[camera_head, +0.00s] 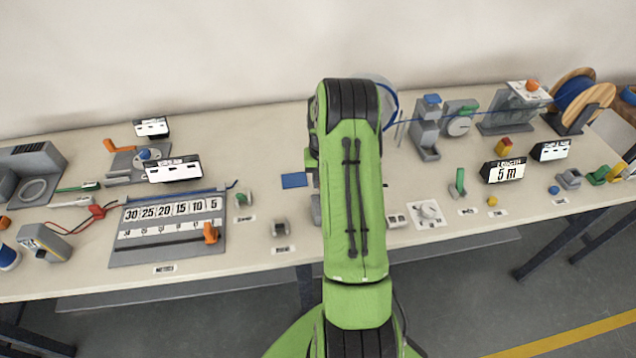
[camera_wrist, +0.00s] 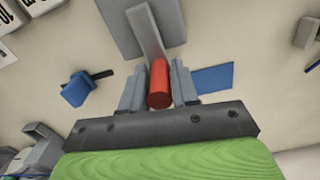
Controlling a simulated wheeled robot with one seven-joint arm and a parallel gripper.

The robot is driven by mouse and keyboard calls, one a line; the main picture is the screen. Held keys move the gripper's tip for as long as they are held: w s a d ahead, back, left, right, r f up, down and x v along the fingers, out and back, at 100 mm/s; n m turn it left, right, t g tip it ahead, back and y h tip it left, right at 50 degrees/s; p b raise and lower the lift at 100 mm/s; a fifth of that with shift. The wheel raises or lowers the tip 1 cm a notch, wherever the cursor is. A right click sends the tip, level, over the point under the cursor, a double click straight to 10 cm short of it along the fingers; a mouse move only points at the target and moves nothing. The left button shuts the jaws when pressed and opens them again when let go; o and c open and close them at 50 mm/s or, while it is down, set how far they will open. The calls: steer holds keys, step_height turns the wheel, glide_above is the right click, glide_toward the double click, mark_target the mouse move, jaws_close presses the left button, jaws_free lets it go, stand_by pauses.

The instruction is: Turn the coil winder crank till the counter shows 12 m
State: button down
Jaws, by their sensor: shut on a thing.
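In the wrist view my gripper (camera_wrist: 158,80) has its two grey fingers on either side of the red crank handle (camera_wrist: 159,88) and is shut on it. The grey crank arm (camera_wrist: 146,32) runs from the handle over a grey base plate (camera_wrist: 112,18). In the head view my green arm covers the gripper, the handle and most of the winder. A pale disc with blue cable around its rim (camera_head: 385,92) shows behind the arm.
A blue cable (camera_head: 455,119) runs right past grey guide units (camera_head: 427,125) to a wooden reel (camera_head: 578,98). A blue pad (camera_head: 294,180) lies left of my arm. A numbered measuring board (camera_head: 168,226) and several tools occupy the bench's left side.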

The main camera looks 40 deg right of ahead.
steer(key=m, duration=0.2)
steer(key=s+d+m+b, duration=0.1)
steer(key=m, duration=0.2)
steer(key=shift+s+d+f+m+b, duration=0.1)
steer(key=shift+s+d+m+b, duration=0.2)
steer(key=shift+s+b, duration=0.05)
steer(key=m, duration=0.1)
steer(key=s+m+b, duration=0.1)
steer(key=m, duration=0.1)
steer(key=s+m, duration=0.1)
steer(key=m, duration=0.1)
steer(key=shift+s+d, duration=0.15)
steer(key=shift+d, duration=0.2)
steer(key=m, duration=0.2)
steer(key=s+m+b, duration=0.1)
steer(key=m, duration=0.1)
steer(key=s+m+b, duration=0.1)
steer(key=shift+s+a+m, duration=0.2)
steer(key=shift+s+m, duration=0.05)
steer(key=shift+m, duration=0.15)
steer(key=m, duration=0.1)
steer(key=s+m, duration=0.1)
steer(key=shift+a+m+b, duration=0.3)
steer(key=shift+s+a+m+b, duration=0.25)
steer(key=shift+s+m, duration=0.1)
steer(key=shift+m, duration=0.45)
steer(key=shift+s+a+m+b, duration=0.1)
steer(key=shift+s+a+m, duration=0.2)
steer(key=shift+m, duration=0.5)
